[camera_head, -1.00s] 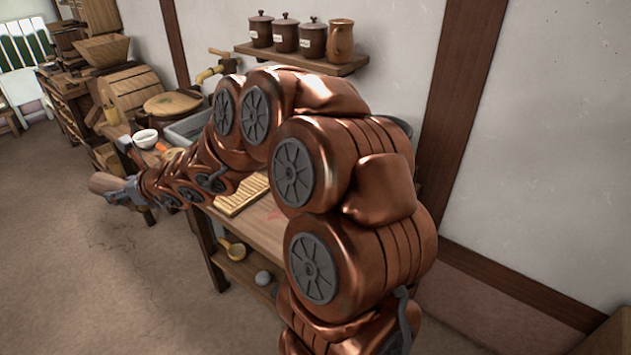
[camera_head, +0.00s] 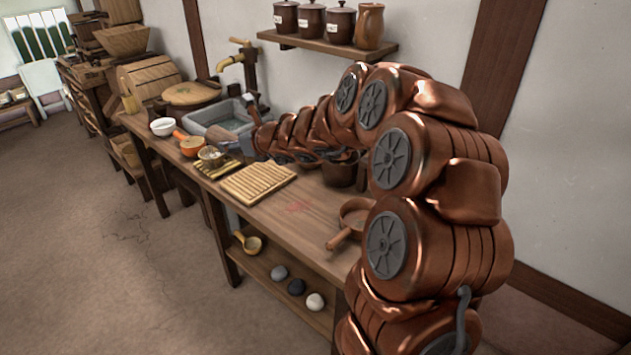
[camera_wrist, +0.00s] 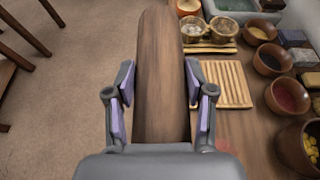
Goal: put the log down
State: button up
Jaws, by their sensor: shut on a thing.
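My gripper (camera_wrist: 158,85) is shut on the log (camera_wrist: 161,60), a long brown piece of wood with a rounded end. In the wrist view the log points away from me between the two fingers. It hides part of the front edge of the worktop (camera_head: 300,205), with floor on its left and worktop on its right. My gripper also shows in the head view (camera_head: 247,147), over the worktop near the stone sink. The log is mostly hidden or hard to make out there. I cannot tell its exact height above the worktop.
A slatted wooden board (camera_head: 258,183) lies on the worktop, with bare wood to its right. Cups on a small mat (camera_wrist: 208,30), an orange pot (camera_head: 192,146), a white bowl (camera_head: 163,127) and the sink (camera_head: 222,122) stand beyond. Several bowls (camera_wrist: 287,97) line the back. A pan (camera_head: 352,220) is nearer.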

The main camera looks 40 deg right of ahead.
jog(key=d+f+b, duration=0.6)
jog(key=d+f, duration=0.1)
jog(key=d, duration=0.2)
jog(key=b, duration=0.5)
send_over(303, 205)
notch_tip(303, 205, down, 8)
jog(key=shift+d+f+b, duration=0.1)
jog(key=shift+f+b, duration=1.2)
jog(key=shift+f, duration=3.35)
jog(key=shift+f, duration=0.2)
jog(key=o, duration=1.4)
jog(key=shift+r, duration=0.15)
